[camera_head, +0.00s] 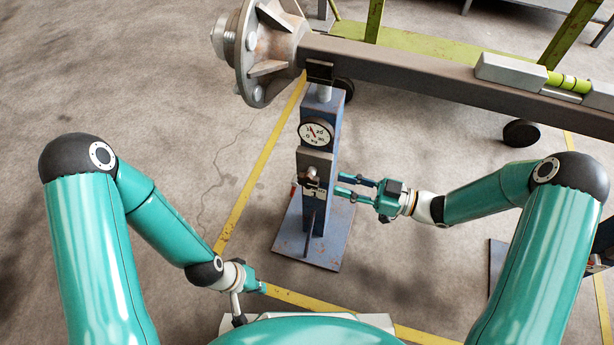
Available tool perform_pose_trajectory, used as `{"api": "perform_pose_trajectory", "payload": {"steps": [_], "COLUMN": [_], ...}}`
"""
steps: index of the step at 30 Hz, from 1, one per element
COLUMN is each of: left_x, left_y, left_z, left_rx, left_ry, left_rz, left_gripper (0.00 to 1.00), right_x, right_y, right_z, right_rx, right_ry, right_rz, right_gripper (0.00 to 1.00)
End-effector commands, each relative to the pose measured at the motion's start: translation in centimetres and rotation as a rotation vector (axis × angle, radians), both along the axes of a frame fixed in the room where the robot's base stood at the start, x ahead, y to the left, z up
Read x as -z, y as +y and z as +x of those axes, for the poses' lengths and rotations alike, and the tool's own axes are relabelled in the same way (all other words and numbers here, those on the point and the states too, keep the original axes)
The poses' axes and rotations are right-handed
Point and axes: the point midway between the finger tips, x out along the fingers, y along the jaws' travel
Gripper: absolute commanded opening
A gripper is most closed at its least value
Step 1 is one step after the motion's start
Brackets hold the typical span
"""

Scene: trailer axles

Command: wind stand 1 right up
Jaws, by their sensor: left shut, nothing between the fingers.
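A blue jack stand (325,215) with a square base plate stands upright on the floor under the axle beam. I cannot read a number on it. A round dial gauge (316,133) with a red needle is on its upper front. A small knob or crank part (312,173) and a plate show below the dial. My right gripper (337,184) is beside the post's right side, its two fingers apart, with nothing visible between them; I cannot tell whether the tips touch the stand. My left gripper (264,288) is shut and empty, low in front of the base plate.
The grey axle beam (420,75) runs across the top, with a flanged hub (268,45) at its left end. A second stand's base (497,265) shows partly at right. The floor at left is clear.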

Motion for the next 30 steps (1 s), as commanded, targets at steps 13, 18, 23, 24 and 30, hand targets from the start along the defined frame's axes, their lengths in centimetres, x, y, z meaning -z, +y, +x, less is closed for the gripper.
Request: {"api": "perform_pose_trajectory", "payload": {"steps": [13,18,23,24,30], "left_x": [1.9,2.0,2.0,2.0,2.0], "left_y": [0.0,0.0,0.0,0.0,0.0], "left_z": [0.0,0.0,0.0,0.0,0.0], "left_rx": [0.0,0.0,0.0,0.0,0.0], "left_ry": [0.0,0.0,0.0,0.0,0.0], "left_rz": [0.0,0.0,0.0,0.0,0.0], "left_gripper": [0.0,0.0,0.0,0.0,0.0], "right_x": [0.2,0.1,0.0,0.0,0.0], "right_y": [7.8,8.7,8.8,8.8,8.7], "right_z": [2.5,2.8,2.8,2.8,2.8], "right_rx": [-0.001,0.0,0.002,0.002,0.002], "right_ry": [0.001,0.001,0.002,0.002,0.001], "right_rz": [-0.002,-0.001,0.0,0.0,-0.001], "right_gripper": [0.27,0.27,0.27,0.27,0.09]}}
